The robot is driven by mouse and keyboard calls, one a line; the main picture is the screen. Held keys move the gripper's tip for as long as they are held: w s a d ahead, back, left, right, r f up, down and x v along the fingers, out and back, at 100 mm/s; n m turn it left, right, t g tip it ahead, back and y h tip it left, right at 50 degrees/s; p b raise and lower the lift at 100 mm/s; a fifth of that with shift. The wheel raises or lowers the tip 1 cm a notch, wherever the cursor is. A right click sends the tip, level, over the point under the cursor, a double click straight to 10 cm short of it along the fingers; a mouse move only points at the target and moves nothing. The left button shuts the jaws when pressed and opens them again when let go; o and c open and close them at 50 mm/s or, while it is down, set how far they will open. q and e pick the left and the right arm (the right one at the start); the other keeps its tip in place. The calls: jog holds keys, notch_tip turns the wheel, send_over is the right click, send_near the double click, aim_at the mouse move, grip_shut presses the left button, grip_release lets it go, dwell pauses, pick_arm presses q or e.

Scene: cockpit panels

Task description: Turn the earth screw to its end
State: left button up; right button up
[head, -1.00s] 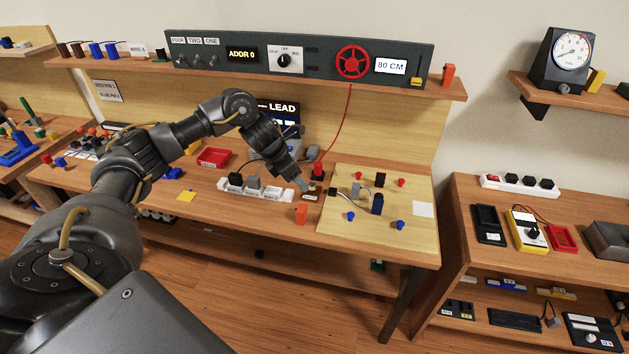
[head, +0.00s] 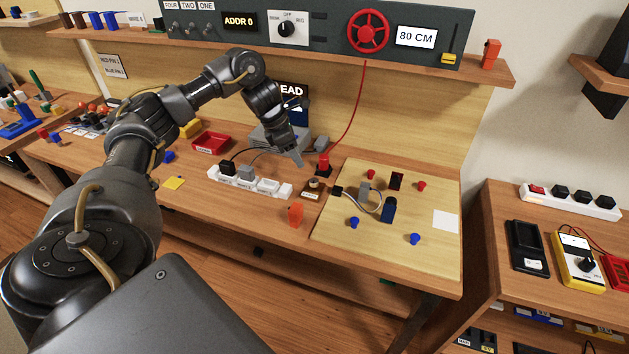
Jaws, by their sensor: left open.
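A small block with a round brass-coloured knob and a pale label, which looks like the earth screw (head: 314,184), sits on the bench left of the pale wooden board. The label is too small to read. My left gripper (head: 298,161) points down above the bench, a little behind and to the left of the knob, apart from it. Its jaws are open, and nothing shows between them. My right gripper is not in view.
A red plug-like part (head: 323,165) with a red cable stands just behind the knob. A white power strip (head: 250,182) lies left of it, and an orange block (head: 295,214) stands in front. The wooden board (head: 335,232) carries several small parts.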

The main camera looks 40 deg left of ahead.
aim_at(312, 181)
pick_arm(q)
jog(key=p+x, duration=0.1)
jog(key=x, duration=0.9)
jog(key=shift+d+f, duration=0.15)
jog(key=shift+f, duration=0.05)
jog(key=c, duration=1)
